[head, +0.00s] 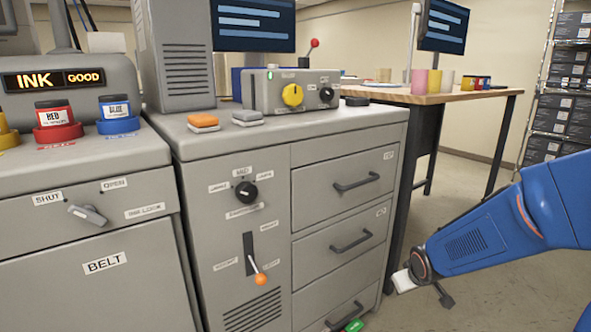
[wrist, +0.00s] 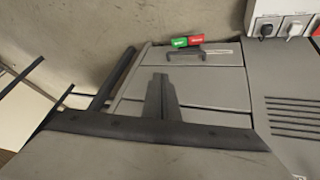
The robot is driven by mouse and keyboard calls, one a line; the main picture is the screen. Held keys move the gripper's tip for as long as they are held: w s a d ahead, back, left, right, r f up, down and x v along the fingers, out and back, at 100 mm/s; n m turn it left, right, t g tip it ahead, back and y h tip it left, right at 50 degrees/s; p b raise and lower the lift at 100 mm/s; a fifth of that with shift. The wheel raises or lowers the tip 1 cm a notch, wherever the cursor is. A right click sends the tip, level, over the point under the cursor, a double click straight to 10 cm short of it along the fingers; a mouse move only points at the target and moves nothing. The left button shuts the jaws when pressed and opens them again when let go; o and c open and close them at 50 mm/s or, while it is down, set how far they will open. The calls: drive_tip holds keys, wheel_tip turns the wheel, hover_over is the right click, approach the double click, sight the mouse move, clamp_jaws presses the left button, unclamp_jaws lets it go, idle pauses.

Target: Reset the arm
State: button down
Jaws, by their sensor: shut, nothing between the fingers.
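My blue arm (head: 500,228) reaches in from the right side of the head view, in front of the wooden table and beside the grey drawer cabinet (head: 345,215). My gripper (head: 445,297) is at the low end of the arm, small and dark, over open floor to the right of the cabinet. In the wrist view my gripper (wrist: 161,86) shows as a dark upright shape, shut and empty. It appears against the cabinet's drawer fronts, and I see no contact with them.
A wooden table (head: 440,92) and a rack (head: 560,95) stand behind. Floor (head: 500,285) is clear at right.

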drive_tip(key=s+a+r+m, duration=0.1)
drive_tip(key=s+r, duration=0.3)
drive_tip(key=s, duration=0.5)
drive_tip(key=s+a+r+m+g, duration=0.1)
drive_tip(key=s+r, duration=0.4)
drive_tip(key=s, duration=0.4)
drive_tip(key=s+a+r+m, duration=0.1)
drive_tip(key=s+r, duration=0.3)
drive_tip(key=s, duration=0.5)
drive_tip(key=shift+s+r+g+y, duration=0.35)
drive_tip(key=shift+s+g+y, duration=0.05)
